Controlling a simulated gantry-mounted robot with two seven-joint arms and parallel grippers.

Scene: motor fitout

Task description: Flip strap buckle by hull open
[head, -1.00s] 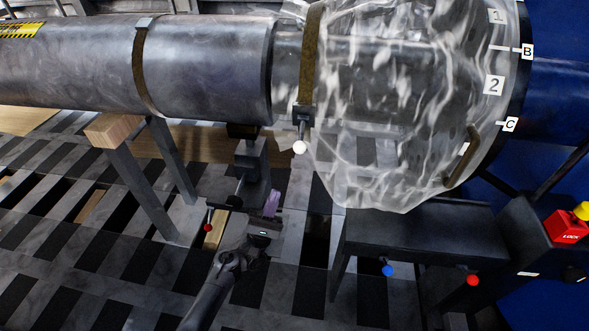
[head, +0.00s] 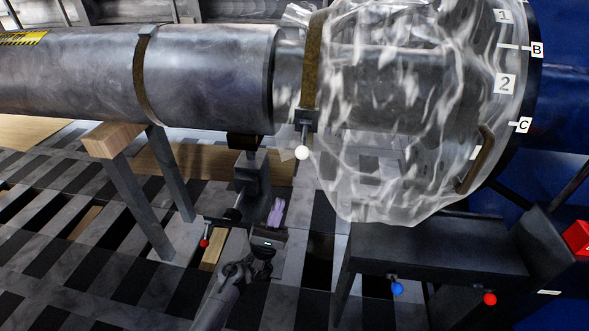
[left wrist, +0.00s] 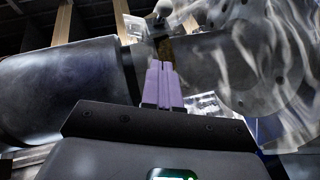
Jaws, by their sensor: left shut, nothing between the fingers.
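The strap buckle (head: 306,119) is a dark block low on the brown strap (head: 312,62), at the joint between the metal hull and the clear plastic-wrapped end. Its short lever hangs down, tipped with a white ball (head: 302,152). My left gripper (head: 280,201) has purple fingers, shut and empty, below and a little left of the ball and apart from it. My right gripper is not in view.
The metal hull (head: 210,80) runs across the left, with a second strap (head: 140,85) and a wood-topped stand (head: 112,140) below. A red-ball lever (head: 204,243) is left of my gripper. A dark bench (head: 440,245) with blue and red knobs stands at right.

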